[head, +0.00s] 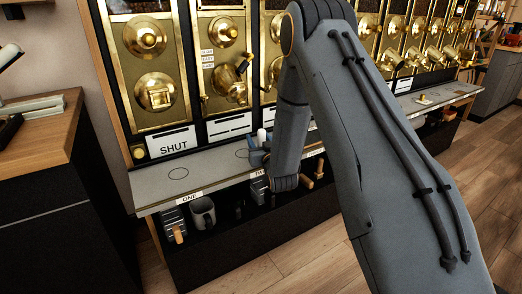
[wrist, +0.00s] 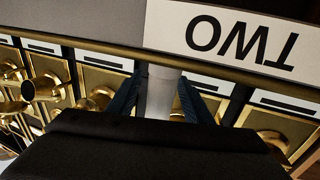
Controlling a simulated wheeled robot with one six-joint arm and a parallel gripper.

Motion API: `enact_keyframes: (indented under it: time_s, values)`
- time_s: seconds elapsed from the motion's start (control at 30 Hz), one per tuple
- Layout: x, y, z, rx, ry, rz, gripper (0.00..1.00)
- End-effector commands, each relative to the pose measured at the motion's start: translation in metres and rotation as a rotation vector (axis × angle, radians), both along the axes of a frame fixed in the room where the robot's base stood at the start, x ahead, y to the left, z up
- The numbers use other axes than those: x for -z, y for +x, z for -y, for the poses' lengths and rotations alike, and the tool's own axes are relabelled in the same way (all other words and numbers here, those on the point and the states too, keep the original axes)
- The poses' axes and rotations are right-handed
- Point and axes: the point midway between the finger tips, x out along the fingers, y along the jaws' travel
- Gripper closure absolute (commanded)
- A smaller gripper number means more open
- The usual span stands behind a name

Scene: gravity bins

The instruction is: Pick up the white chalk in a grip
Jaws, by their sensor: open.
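The white chalk (wrist: 161,90) is a pale upright cylinder between the two dark blue fingers of my gripper (wrist: 160,98) in the wrist view. The fingers are open, one on each side of it; I cannot tell whether either touches it. The lower part of the chalk in that picture is hidden behind my dark gripper body. In the head view the chalk's white top (head: 262,136) shows just above my gripper (head: 259,155), at the grey counter by the label TWO.
The grey counter (head: 205,176) runs below a row of brass dispensers (head: 155,92). A SHUT sign (head: 174,143) hangs above it. A grey mug (head: 203,212) and a brush (head: 177,232) are on the shelf under label ONE. A wooden cabinet (head: 40,130) stands at left.

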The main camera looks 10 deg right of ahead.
Motion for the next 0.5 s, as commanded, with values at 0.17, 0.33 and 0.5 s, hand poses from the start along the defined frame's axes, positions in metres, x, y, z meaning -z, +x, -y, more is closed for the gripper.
enact_keyframes:
  time_s: [0.17,0.33,0.5]
  values:
    - [0.0001,-0.0003,0.0002,0.0,0.0,0.0,0.71]
    - [0.0001,-0.0003,0.0002,0.0,0.0,0.0,0.99]
    - [-0.0004,-0.0002,0.0003,0.0,0.0,0.001,1.0]
